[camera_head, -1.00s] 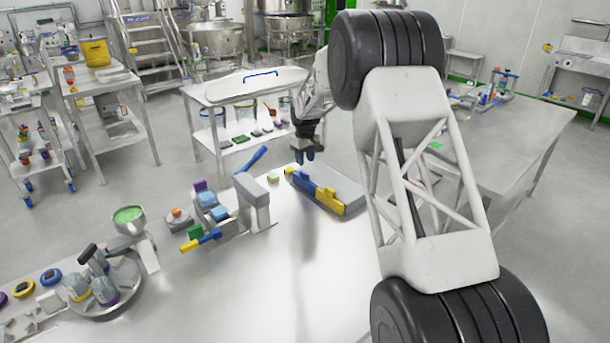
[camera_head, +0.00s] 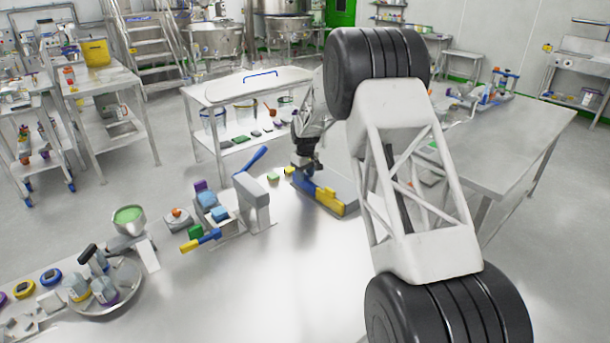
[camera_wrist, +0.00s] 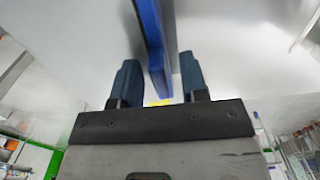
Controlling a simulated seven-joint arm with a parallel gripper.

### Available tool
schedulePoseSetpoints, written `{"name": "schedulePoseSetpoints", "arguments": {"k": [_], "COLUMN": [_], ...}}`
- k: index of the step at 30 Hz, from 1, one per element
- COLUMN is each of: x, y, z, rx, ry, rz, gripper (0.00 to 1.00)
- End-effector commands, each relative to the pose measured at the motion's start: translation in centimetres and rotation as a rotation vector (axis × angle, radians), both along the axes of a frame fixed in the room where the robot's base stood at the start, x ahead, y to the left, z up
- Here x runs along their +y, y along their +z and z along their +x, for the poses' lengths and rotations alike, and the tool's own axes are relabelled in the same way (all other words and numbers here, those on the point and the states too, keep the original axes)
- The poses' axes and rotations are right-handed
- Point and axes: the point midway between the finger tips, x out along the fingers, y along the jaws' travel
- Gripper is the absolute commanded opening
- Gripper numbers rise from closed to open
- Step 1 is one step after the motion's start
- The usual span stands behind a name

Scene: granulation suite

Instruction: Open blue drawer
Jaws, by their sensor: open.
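The blue drawer (camera_head: 306,184) is a long blue front on the side of a low grey box (camera_head: 338,186) on the white bench, beside a yellow front (camera_head: 330,200). My gripper (camera_head: 309,168) points down over the far-left end of the box, close to the blue part. In the wrist view my gripper (camera_wrist: 155,85) is open, with one dark blue finger on each side of a blue bar (camera_wrist: 152,40). I cannot tell whether the fingers touch the bar. A bit of yellow (camera_wrist: 158,102) shows between the fingers.
A grey press with a blue lever (camera_head: 254,160) stands left of the box. Blue and green blocks (camera_head: 207,205), a funnel (camera_head: 128,216) and a round tray (camera_head: 118,290) are further left. The bench front (camera_head: 270,285) is clear.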

Motion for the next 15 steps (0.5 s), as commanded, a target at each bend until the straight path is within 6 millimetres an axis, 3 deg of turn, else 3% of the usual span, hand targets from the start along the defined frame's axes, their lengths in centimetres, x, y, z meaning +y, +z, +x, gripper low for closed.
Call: {"name": "schedulePoseSetpoints", "arguments": {"k": [2,10,15], "x": [0.00,-0.01,-0.01], "y": [0.01,0.01,0.01], "z": [0.00,-0.01,-0.01], "rx": [0.000,0.000,0.000], "ry": [0.000,0.000,0.000], "rz": [0.000,0.000,0.000], "gripper": [0.40,0.00,0.00]}}
